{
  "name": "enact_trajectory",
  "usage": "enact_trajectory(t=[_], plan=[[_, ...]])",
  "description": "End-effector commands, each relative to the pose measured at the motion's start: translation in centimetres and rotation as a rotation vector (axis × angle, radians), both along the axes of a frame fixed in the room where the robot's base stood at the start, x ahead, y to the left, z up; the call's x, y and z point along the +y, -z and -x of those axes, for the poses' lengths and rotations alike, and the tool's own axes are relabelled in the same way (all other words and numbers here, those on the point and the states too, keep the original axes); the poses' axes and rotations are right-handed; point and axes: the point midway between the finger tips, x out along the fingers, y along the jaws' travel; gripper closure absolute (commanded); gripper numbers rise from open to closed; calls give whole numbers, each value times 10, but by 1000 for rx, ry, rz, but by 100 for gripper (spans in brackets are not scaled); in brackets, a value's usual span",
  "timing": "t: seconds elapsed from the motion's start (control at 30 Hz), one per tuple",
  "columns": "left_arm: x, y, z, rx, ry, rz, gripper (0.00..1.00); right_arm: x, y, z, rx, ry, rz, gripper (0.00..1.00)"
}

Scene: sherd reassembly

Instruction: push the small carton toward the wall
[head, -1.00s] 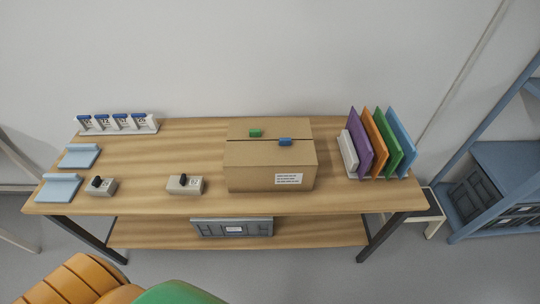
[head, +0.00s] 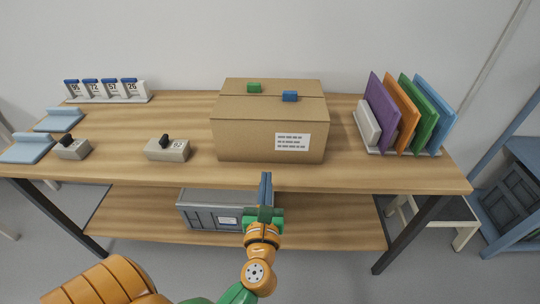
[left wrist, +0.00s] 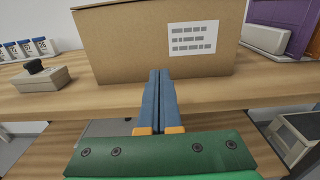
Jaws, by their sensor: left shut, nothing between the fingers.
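A brown cardboard carton (head: 270,128) with a white label stands on the wooden table (head: 350,172), near the middle. My right gripper is not seen.
A rack of coloured folders (head: 408,110) stands right of the carton. Small grey stamp-like blocks (head: 168,149) and light blue trays (head: 28,147) sit left. A grey crate (head: 205,210) is on the lower shelf.

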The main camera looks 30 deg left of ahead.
Motion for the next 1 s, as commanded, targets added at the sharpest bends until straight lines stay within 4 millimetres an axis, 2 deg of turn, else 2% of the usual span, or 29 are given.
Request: enact_trajectory(t=[0.2, 0.4, 0.53, 1.0], plan=[[25, -3, -41, -2, 1, -7, 100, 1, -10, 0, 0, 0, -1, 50], [41, -1, -68, 1, 2, -7, 100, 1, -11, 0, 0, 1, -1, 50], [46, 0, -76, 2, 2, -5, 100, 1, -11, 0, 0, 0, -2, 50], [50, 0, -82, 1, 0, -5, 100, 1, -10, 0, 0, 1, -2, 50]])
